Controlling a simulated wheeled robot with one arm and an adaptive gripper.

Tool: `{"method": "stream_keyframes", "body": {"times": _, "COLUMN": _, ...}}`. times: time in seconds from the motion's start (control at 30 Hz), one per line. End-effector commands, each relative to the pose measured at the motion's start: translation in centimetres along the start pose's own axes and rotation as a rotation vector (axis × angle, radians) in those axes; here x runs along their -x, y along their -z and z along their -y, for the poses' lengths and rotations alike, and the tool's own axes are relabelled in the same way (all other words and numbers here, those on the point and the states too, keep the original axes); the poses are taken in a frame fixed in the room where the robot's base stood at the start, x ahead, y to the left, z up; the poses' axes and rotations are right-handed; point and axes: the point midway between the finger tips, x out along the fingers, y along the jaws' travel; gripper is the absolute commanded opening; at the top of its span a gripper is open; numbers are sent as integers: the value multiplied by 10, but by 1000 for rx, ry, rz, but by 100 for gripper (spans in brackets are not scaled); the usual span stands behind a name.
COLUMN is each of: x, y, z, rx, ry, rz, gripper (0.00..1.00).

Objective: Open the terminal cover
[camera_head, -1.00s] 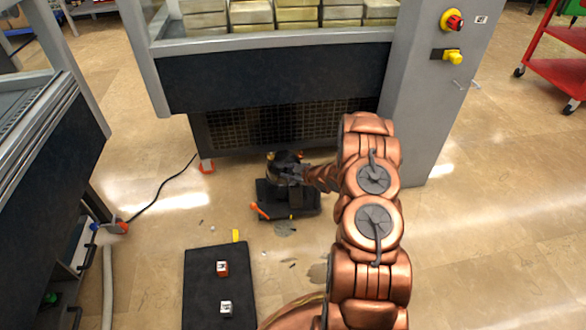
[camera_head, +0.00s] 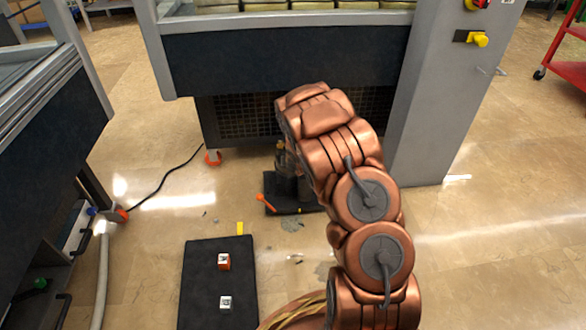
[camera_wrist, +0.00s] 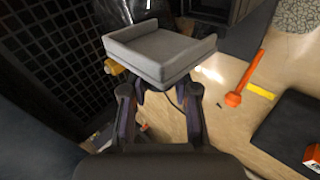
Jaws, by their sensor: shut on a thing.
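A grey, shallow, tray-like piece with raised edges, which looks like the terminal cover (camera_wrist: 160,52), sits at my fingertips in the wrist view. My gripper (camera_wrist: 163,93) is shut on it from below in that picture. Whether the cover still touches the pump or a hinge is hidden. In the head view the dark pump (camera_head: 284,184) stands on a black base (camera_head: 284,209) on the floor. My arm hides my gripper and the cover there, and part of the pump.
An orange-handled tool (camera_head: 266,202) lies by the base; it also shows in the wrist view (camera_wrist: 240,88). A black mat (camera_head: 205,275) bears two small marked blocks. A machine with a mesh grille (camera_head: 245,125) stands right behind the pump. Floor to the right is free.

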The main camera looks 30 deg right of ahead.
Motion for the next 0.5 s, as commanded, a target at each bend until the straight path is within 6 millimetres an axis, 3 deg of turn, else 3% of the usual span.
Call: {"method": "stream_keyframes", "body": {"times": 0.5, "x": -3, "y": 0, "z": 6, "rx": 54, "ry": 7, "rz": 60, "gripper": 0}}
